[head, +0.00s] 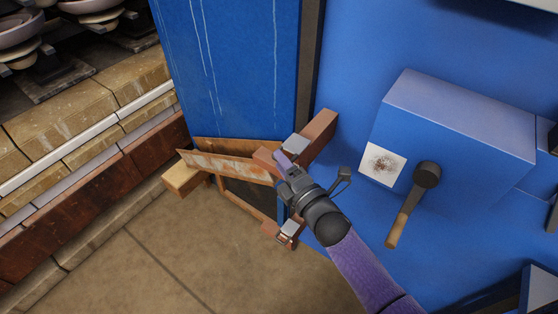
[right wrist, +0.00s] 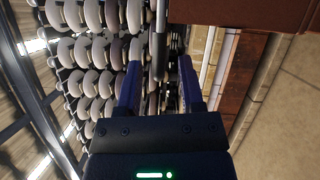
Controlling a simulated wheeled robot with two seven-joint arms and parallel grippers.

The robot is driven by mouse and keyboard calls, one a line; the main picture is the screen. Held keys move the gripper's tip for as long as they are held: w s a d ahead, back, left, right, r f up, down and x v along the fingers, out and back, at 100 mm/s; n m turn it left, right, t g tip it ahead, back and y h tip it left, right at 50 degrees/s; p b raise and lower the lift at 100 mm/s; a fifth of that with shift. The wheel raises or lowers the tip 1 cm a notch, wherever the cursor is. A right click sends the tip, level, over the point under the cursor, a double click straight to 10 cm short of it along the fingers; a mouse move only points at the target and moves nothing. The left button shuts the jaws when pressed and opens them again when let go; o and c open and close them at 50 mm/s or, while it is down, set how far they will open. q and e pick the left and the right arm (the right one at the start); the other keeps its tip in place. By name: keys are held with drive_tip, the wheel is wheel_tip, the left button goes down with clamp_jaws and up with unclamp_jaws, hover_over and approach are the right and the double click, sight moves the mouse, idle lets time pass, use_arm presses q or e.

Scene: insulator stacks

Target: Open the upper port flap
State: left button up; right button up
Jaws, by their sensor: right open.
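A rusty flap-like plate (head: 228,165) sits at a framed opening low on the blue structure, with a pale wooden block (head: 183,178) at its left end. It appears to stick out at a slant over a dark gap. I cannot tell for sure that it is the upper port flap. My right gripper (head: 280,160) is at the plate's right end, partly covering it; contact cannot be told. In the right wrist view its two blue fingers (right wrist: 158,84) are apart with nothing held between them. A rusty brown surface (right wrist: 235,12) shows above them. My left gripper is not in view.
A brown bar (head: 319,132) and a metal latch (head: 287,233) are close to my right gripper. A blue box (head: 455,125) with a wood-handled lever (head: 410,205) stands to the right. Insulator stacks (right wrist: 95,70) are at the left. The floor (head: 150,260) is clear.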

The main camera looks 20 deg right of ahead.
drive_tip(key=shift+x, duration=0.8)
clamp_jaws()
drive_tip(key=shift+r, duration=0.15)
idle(0.7)
